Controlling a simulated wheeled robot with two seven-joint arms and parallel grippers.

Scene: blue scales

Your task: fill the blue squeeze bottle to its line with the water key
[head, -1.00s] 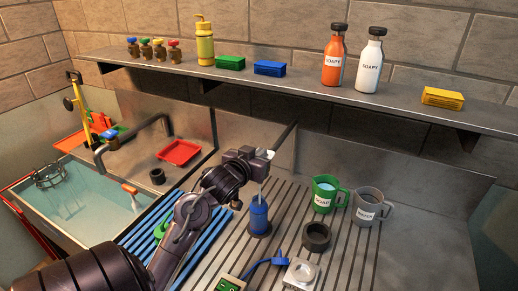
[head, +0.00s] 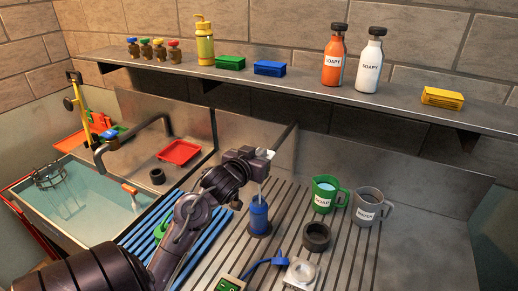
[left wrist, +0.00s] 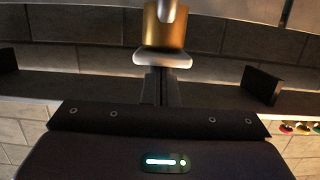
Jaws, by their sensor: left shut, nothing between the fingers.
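The blue squeeze bottle (head: 259,217) stands upright on the ribbed draining board, on a dark round base, with a thin pale spout rising from it. My left gripper (head: 267,155) is above the bottle, shut and empty, close over the spout; I cannot tell whether they touch. I cannot make out the fill line. I cannot tell for certain which thing is the water key; a blue lever-like piece (head: 268,262) lies in front of the bottle, beside a green box (head: 229,283). The left wrist view shows a brass-coloured cylinder (left wrist: 164,27) with a pale flange. My right gripper is not in view.
A dark ring (head: 316,236), a green mug (head: 325,194) and a grey mug (head: 369,207) stand right of the bottle. A white round-topped piece (head: 299,273) is in front. The shelf (head: 300,85) runs behind. A water-filled sink (head: 90,210) is at left.

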